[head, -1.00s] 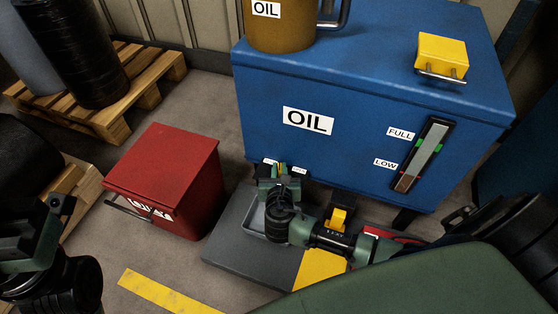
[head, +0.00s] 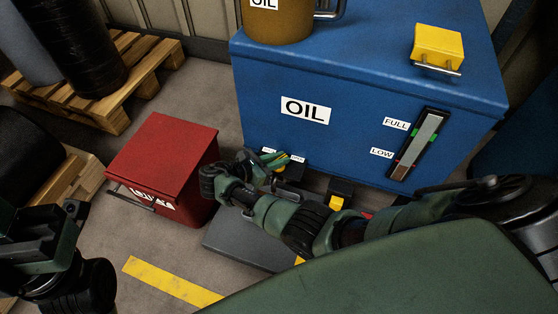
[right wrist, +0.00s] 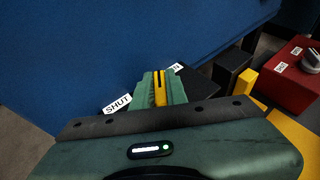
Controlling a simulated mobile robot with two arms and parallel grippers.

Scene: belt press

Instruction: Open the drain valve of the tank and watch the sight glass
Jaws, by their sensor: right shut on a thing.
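The blue oil tank (head: 270,105) stands at the back. Its upright sight glass (head: 425,135) is on the front at right, beside FULL and LOW labels; it looks pale over most of its length, with a short brown part at the bottom. My right gripper (head: 273,161) is low at the tank's front, shut on the yellow valve lever (right wrist: 160,88). In the right wrist view a SHUT label (right wrist: 117,104) is left of the fingers, and another label, mostly hidden, is right. My left gripper (head: 75,210) is at the lower left; its fingers cannot be made out.
A red lidded box (head: 165,155) stands on the floor at left. A dark grey platform (head: 235,240) lies below my right arm. A red box with a knob (right wrist: 300,75) is right of the valve. Pallets (head: 130,90) stand at far left.

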